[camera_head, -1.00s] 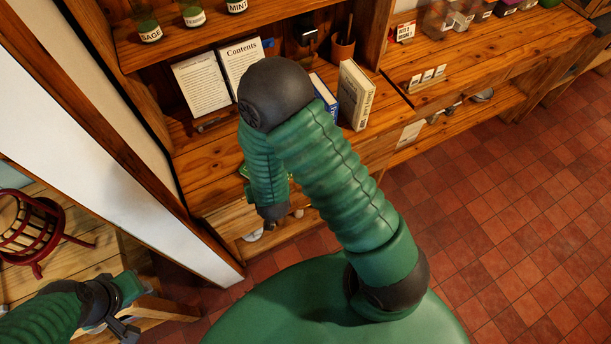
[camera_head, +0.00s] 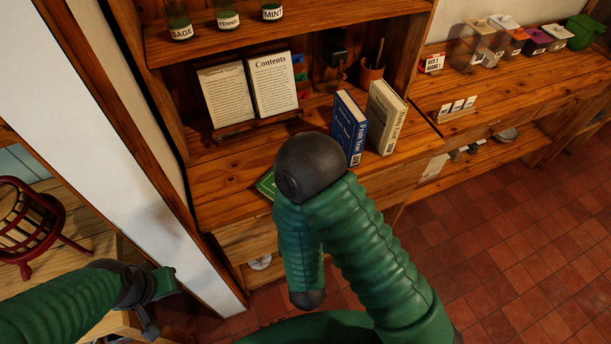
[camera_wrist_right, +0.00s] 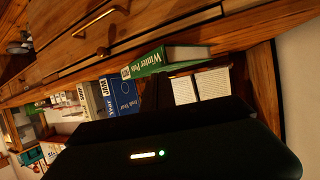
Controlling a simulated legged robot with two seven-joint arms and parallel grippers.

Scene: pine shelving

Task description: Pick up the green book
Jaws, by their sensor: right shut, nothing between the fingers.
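The green book (camera_wrist_right: 168,59), its spine reading "Winter Pots", lies on the wooden shelf in the right wrist view. In the head view only a small green corner of it (camera_head: 265,184) shows at the shelf's front; my right arm hides the rest. My right gripper (camera_wrist_right: 156,92) is shut and empty, its dark fingers pointing toward the book and apparently just short of it. In the head view the right gripper is hidden behind its own arm. My left gripper (camera_head: 150,322) is at the lower left, far from the book; its fingers are too small to read.
A blue book (camera_head: 348,128) and a cream book (camera_head: 384,118) stand upright right of the green one. An open book (camera_head: 272,84) rests on a stand behind. Tiled floor at right is clear.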

